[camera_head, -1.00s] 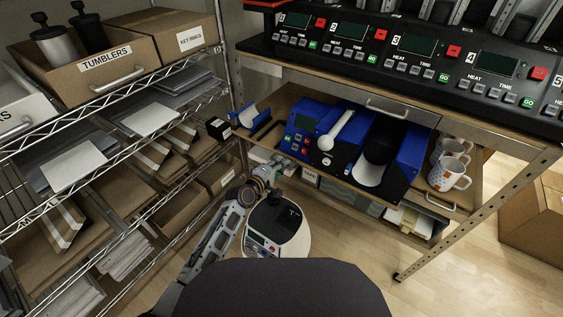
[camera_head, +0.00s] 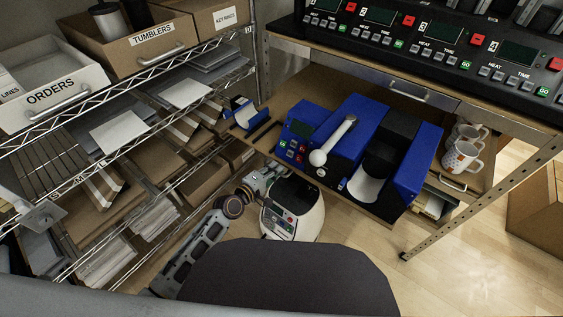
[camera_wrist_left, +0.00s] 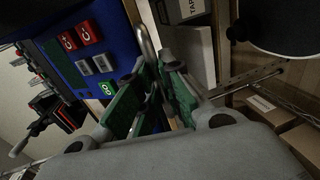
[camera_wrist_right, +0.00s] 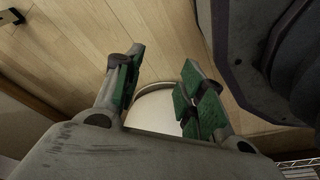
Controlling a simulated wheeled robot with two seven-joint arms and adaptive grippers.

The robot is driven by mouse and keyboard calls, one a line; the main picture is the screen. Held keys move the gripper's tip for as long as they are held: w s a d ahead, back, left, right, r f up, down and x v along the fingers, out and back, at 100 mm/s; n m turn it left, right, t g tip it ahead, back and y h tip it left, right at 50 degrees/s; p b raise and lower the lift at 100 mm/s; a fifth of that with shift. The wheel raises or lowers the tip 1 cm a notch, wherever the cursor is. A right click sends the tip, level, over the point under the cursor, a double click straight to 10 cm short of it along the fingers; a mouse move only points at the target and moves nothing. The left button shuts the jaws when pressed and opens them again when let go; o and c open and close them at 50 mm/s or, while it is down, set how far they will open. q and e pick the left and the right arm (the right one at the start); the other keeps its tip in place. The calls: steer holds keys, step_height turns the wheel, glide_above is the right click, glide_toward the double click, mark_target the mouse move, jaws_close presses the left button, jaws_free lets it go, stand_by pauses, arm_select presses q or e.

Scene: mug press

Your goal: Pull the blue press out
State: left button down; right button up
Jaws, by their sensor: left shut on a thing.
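The blue press (camera_head: 360,125) stands on a wooden pull-out board (camera_head: 292,92) under the bench, with a white-knobbed lever (camera_head: 332,142) and a control panel with red and green buttons. The panel also shows in the left wrist view (camera_wrist_left: 90,62). My left gripper (camera_head: 268,174) is in front of the press's left side, low by the board edge. In the left wrist view its fingers (camera_wrist_left: 158,92) are shut on a curved metal handle (camera_wrist_left: 148,45); the exact grip is partly hidden. My right gripper (camera_wrist_right: 158,85) is open and empty above the floor, seen only in its wrist view.
White mugs (camera_head: 462,158) stand right of the press. A wire rack (camera_head: 130,90) with boxes fills the left. A metal bench leg (camera_head: 480,180) and a carton (camera_head: 537,205) are right.

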arm_select(q)
steer(key=shift+s+a+f, duration=0.1)
steer(key=shift+s+a, duration=0.5)
steer(key=shift+s, duration=0.35)
steer(key=shift+s+a, duration=0.6)
steer(key=shift+s, duration=0.35)
steer(key=c, duration=1.5)
jaws_free()
steer(key=shift+w, duration=0.1)
steer(key=shift+c, duration=0.2)
steer(key=v, duration=1.2)
steer(key=shift+d, duration=0.1)
